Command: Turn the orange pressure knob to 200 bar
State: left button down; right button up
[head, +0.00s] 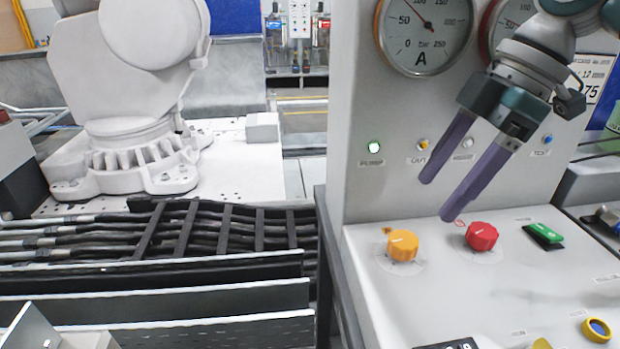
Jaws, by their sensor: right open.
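The orange pressure knob (403,245) sits on the sloped grey control panel, left of a red knob (481,236). A white pointer line shows on its top. A round gauge marked A (424,30) is above on the upright panel, with part of its dial cut off by the top edge. My right gripper (437,199) comes in from the upper right with its two purple fingers apart and empty. Its fingers point down and left, above and to the right of the orange knob, and appear clear of it. My left gripper is not in view.
A green rocker switch (544,234) is right of the red knob. A blue button with a yellow ring (596,329) is at the lower right. Small lamps line the upright panel. A white robot arm base (125,150) and cable trays (160,290) fill the left.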

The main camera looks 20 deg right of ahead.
aim_at(402, 239)
jog(key=x, duration=0.8)
jog(key=shift+s+f, duration=0.1)
jog(key=shift+f, duration=0.05)
jog(key=shift+c, duration=0.3)
grip_shut()
